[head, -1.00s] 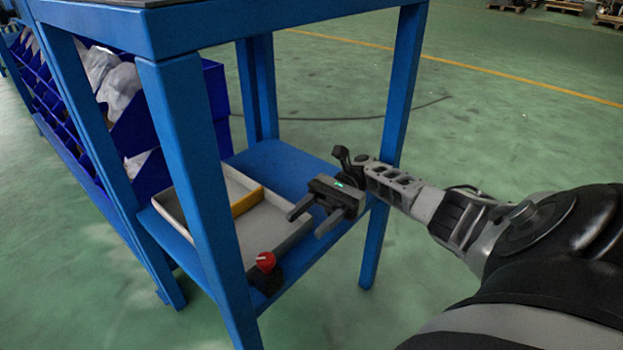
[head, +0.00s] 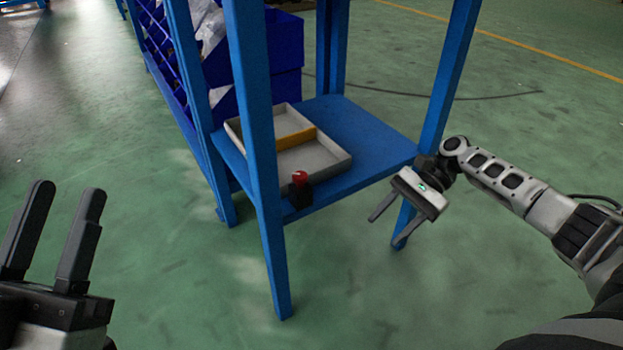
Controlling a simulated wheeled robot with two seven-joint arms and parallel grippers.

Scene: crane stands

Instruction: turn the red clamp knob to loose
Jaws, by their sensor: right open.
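The red clamp knob (head: 300,177) sits on a black clamp body (head: 300,194) at the front edge of the blue lower shelf (head: 370,135), just right of the stand's near leg. My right gripper (head: 384,229) is open and empty, to the right of the knob and clear of it, outside the shelf's front edge. My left gripper (head: 72,188) is at the lower left, its two dark fingers apart with nothing between them, far from the knob. The knob's pointer and marks are too small to read.
A grey tray (head: 340,157) with a yellow divider (head: 297,138) lies on the shelf behind the knob. Blue stand legs (head: 262,150) rise left of the knob and at the right (head: 447,80). Blue bins (head: 285,45) stand behind. The green floor in front is clear.

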